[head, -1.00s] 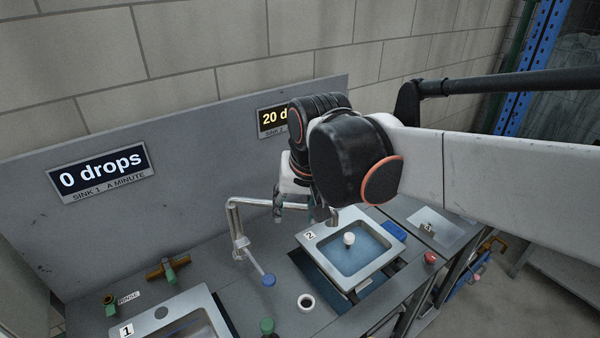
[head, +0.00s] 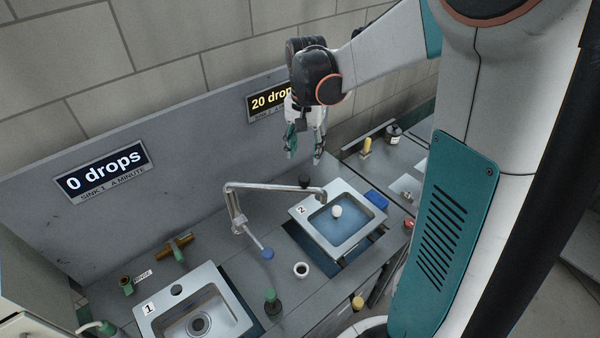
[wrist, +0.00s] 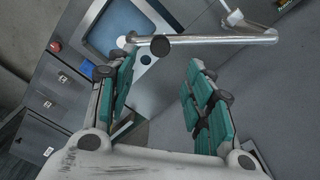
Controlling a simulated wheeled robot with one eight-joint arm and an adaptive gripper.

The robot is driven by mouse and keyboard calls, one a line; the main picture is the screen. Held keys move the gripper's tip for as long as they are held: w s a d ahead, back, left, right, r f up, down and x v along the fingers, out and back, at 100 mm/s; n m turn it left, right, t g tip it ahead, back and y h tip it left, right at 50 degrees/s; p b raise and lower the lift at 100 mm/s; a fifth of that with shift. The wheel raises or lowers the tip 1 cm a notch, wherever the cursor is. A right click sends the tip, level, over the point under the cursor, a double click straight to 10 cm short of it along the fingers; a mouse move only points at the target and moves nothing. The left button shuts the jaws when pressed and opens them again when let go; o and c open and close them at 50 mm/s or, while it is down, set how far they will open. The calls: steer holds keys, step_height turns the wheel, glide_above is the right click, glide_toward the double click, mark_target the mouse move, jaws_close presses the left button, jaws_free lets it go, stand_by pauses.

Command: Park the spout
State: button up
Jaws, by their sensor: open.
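The metal spout (head: 275,188) rises from its post (head: 238,222) between the two sinks. A blue-tipped lever (head: 267,253) extends from the post's foot. My gripper (head: 304,157) hangs with teal fingers spread and empty, above and behind the spout's end, apart from it. The fingers also show in the wrist view (wrist: 160,68).
Sink 1 (head: 240,318) is at front left. A white ball (head: 336,211) is in sink 2's water. A white ring (head: 301,270), a green-topped item (head: 271,302) and a blue block (head: 376,199) sit around. The signs read 0 drops (head: 104,170) and 20 drops (head: 270,100).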

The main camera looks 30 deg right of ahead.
mark_target(304, 177)
step_height(304, 177, down, 12)
steer(key=shift+r, duration=0.1)
steer(key=shift+c, duration=0.2)
steer(key=shift+w, duration=0.1)
jaws_close()
